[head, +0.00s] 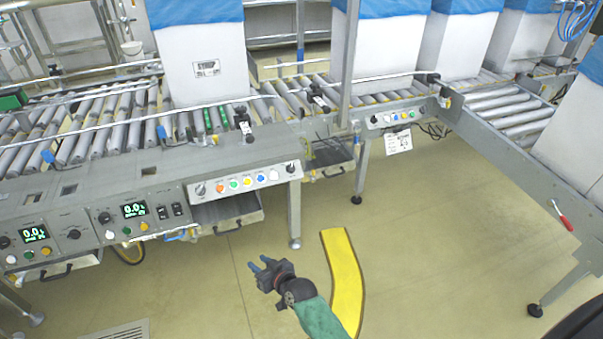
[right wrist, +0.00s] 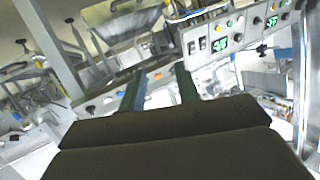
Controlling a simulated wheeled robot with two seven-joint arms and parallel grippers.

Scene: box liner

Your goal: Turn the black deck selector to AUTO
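More dark knobs sit on the display panels to the left. The labels are too small to read, so I cannot tell which knob is the deck selector or where it points. My right gripper (head: 258,264) is open and empty, in front of and below the button panel, apart from it. Its two fingers also show apart in the right wrist view (right wrist: 160,90). My left gripper is not in view.
Left display panels (head: 135,210) carry green readouts, switches and buttons. A metal drawer (head: 228,212) hangs under the button panel. Roller conveyors carry white boxes (head: 200,60) with blue liners. A yellow floor strip (head: 342,265) lies beside my right arm. The floor at centre right is clear.

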